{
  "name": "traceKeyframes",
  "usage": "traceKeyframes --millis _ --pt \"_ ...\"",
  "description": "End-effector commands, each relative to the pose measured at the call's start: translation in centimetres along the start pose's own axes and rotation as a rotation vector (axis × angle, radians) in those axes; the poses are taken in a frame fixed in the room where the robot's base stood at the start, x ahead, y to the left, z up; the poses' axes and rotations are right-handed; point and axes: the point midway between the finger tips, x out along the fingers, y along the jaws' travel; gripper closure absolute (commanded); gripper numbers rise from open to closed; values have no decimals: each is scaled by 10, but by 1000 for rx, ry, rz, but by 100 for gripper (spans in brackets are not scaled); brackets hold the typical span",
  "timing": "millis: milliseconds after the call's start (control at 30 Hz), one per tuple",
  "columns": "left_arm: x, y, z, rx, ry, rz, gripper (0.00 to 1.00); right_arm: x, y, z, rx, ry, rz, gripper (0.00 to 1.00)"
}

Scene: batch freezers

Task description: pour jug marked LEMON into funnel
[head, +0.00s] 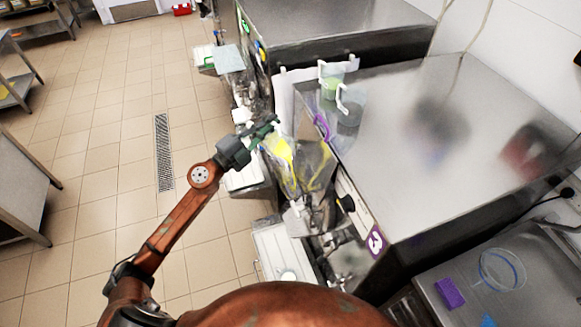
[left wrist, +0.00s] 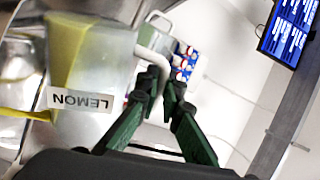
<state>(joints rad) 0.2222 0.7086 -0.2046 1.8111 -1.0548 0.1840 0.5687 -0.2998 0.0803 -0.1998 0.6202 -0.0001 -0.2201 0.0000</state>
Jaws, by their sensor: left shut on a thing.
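My left gripper (head: 264,132) is shut on the pale handle (left wrist: 152,58) of a clear jug. The jug, with yellow contents (head: 279,150), is held tilted over the front edge of the freezer. In the left wrist view, the jug (left wrist: 112,75) carries a LEMON label that reads upside down, and its yellow contents lie toward one side. A grey funnel with a yellow rim (head: 323,174) is just right of and below the jug. The jug's mouth is close to it, but I cannot tell whether liquid is flowing. My right gripper is not in view.
A jug with green contents (head: 331,82), a dark grey jug (head: 348,115) and a purple handle (head: 321,126) are near the steel freezer top's (head: 430,130) left edge. A purple sponge (head: 450,292) lies at lower right.

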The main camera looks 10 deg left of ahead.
Motion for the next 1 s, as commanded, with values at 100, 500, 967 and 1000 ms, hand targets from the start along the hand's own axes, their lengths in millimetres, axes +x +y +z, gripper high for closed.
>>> traceKeyframes --millis 100,500,967,1000 --pt "0 1 -3 15 3 -1 100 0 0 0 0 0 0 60" --pt "-1 3 -10 60 13 -1 100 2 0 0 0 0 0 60" --pt "-1 1 -12 116 25 -1 100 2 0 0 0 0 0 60" --pt "-1 1 -12 121 26 -1 100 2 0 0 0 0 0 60"
